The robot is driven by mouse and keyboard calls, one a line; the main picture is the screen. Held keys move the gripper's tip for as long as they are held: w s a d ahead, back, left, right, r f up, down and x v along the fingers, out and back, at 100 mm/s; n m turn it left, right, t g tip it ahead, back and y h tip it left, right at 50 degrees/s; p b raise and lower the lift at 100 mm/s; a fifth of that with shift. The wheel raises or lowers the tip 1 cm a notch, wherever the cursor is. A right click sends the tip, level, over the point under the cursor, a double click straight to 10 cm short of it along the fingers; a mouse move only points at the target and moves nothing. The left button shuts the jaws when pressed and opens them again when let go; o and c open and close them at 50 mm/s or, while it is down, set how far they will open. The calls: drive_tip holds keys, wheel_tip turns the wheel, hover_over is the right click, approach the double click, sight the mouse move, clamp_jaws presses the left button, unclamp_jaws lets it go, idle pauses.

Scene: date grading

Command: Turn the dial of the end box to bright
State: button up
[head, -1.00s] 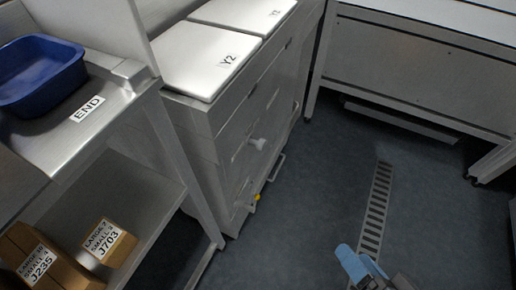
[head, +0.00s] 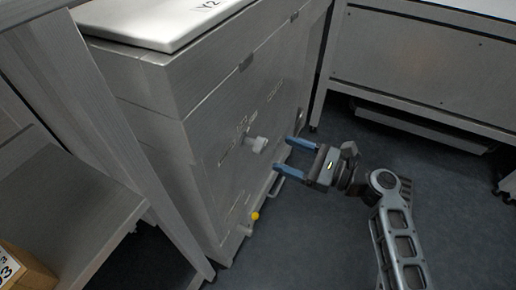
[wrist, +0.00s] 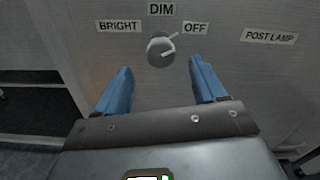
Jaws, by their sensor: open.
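The dial (head: 257,144) is a pale knob sticking out of the front of a grey metal box (head: 205,150). In the wrist view the dial (wrist: 160,52) is round and grey, with BRIGHT at its left, DIM above and OFF at its right. A pale mark beside it lies toward OFF. My gripper (head: 284,154) has blue fingers and is open, pointing at the box front just right of the dial in the head view. In the wrist view my gripper (wrist: 160,68) has its fingers on either side below the dial, apart from it and empty.
A POST LAMP label (wrist: 269,37) is right of the dial. A yellow knob (head: 255,215) and a bar handle (head: 277,186) sit lower on the box. A white lid marked Y2 (head: 165,25) tops it. A shelf unit (head: 60,205) stands at left; open floor lies right.

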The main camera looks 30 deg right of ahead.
sight(264, 146)
drive_tip(key=shift+b+x, duration=0.4)
drive_tip(key=shift+x, duration=3.55)
drive_tip(key=shift+c, duration=0.5)
drive_tip(key=c, duration=0.9)
drive_tip(key=shift+o, duration=0.2)
